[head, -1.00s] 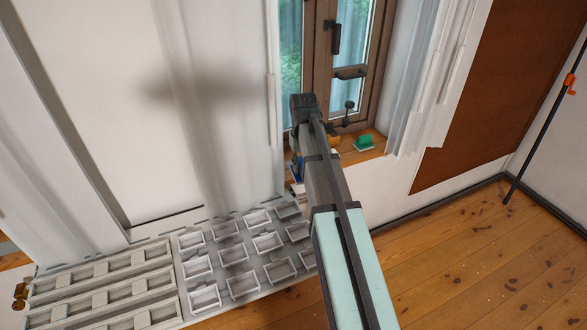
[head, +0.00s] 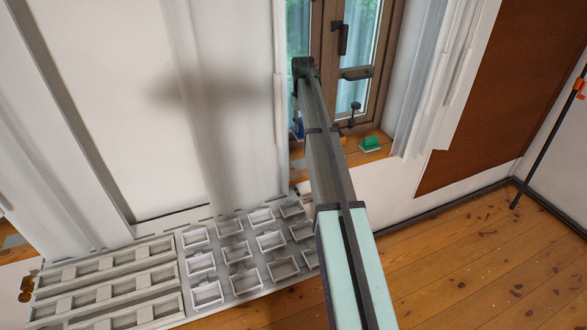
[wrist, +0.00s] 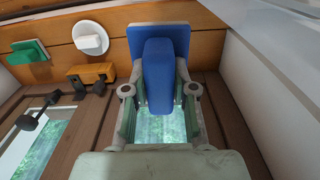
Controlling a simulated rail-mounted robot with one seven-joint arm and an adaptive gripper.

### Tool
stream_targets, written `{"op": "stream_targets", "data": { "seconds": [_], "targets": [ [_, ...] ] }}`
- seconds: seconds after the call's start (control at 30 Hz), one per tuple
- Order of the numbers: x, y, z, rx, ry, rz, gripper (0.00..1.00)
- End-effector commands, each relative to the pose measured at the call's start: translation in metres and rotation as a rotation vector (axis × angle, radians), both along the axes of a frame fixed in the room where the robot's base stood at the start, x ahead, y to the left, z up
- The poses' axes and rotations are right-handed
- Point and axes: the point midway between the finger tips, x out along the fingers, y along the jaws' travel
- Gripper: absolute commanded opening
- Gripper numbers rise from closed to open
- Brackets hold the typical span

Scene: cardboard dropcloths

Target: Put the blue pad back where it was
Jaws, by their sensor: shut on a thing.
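The blue pad (wrist: 138,38) has a flat plate and a thick blue handle. My gripper (wrist: 160,82) is shut on the handle, with one finger on each side. In the wrist view the plate overlaps the wooden sill (wrist: 230,52); I cannot tell whether it touches it. In the head view only a bit of the blue pad (head: 297,128) shows left of my arm, and my fingers are hidden. A green pad (wrist: 28,52), a white round pad (wrist: 90,38) and an orange-yellow block (wrist: 92,72) sit along the sill.
The window frame (head: 328,60) with its dark handles stands behind the sill. White curtains (head: 430,70) hang at its right. A grey rack of small trays (head: 225,240) is at lower left. The wooden floor at right is mostly clear.

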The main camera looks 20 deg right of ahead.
Motion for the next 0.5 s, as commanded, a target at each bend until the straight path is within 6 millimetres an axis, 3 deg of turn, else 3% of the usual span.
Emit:
{"op": "stream_targets", "data": {
  "seconds": [0.03,0.2,0.5],
  "targets": [
    [0.011,-0.007,0.003,0.000,0.000,0.004,0.00],
    [0.028,-0.018,0.008,0.000,0.000,0.020,0.00],
    [0.037,-0.025,0.001,0.000,0.001,0.030,0.00]
  ]
}}
